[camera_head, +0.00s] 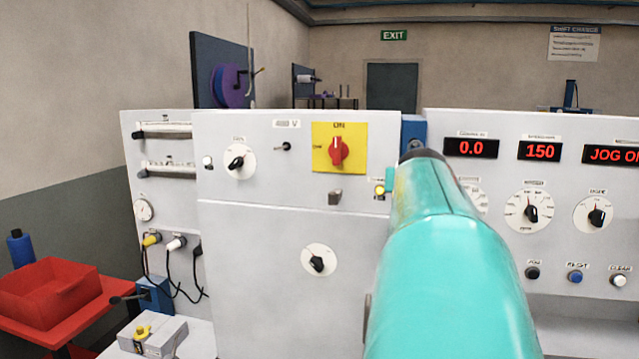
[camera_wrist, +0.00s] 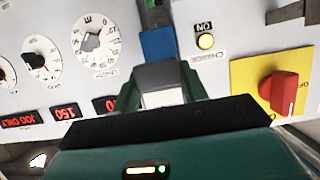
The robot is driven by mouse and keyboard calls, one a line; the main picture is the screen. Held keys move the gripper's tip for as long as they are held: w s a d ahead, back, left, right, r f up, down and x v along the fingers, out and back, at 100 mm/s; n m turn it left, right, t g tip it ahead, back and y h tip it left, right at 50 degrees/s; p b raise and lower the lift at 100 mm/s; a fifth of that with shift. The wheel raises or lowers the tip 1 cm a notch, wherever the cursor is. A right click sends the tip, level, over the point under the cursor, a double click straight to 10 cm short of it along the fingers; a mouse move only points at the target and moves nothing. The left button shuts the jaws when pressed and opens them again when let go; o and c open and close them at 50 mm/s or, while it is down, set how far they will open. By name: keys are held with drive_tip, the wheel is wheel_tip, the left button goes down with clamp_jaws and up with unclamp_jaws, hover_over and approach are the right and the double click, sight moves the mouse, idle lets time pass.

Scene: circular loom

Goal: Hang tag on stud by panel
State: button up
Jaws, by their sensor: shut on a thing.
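My gripper (camera_wrist: 166,88) is shut, its dark green fingers close to the panel front in the wrist view. A pale, flat piece (camera_wrist: 163,98) shows between the fingers and looks like the tag; most of it is hidden by the gripper. Beyond the fingertips is a blue block (camera_wrist: 157,44) in the gap between two white panels. In the head view my teal arm covers the gripper and the tag. The panel (camera_head: 270,250) stands ahead with a red switch on a yellow plate (camera_head: 325,134). I cannot make out the stud for certain.
A lit yellow lamp (camera_wrist: 205,41) is close to the right of my gripper in the wrist view. A grey knob (camera_head: 335,197) juts from the panel below the red switch. Dials and red displays (camera_head: 471,148) are at right. A red bin (camera_head: 48,290) stands at lower left.

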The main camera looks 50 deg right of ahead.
drive_tip(key=shift+f, duration=0.15)
drive_tip(key=o, duration=1.1)
drive_tip(key=shift+o, duration=0.2)
drive_tip(key=v, duration=0.9)
drive_tip(key=shift+f, duration=0.35)
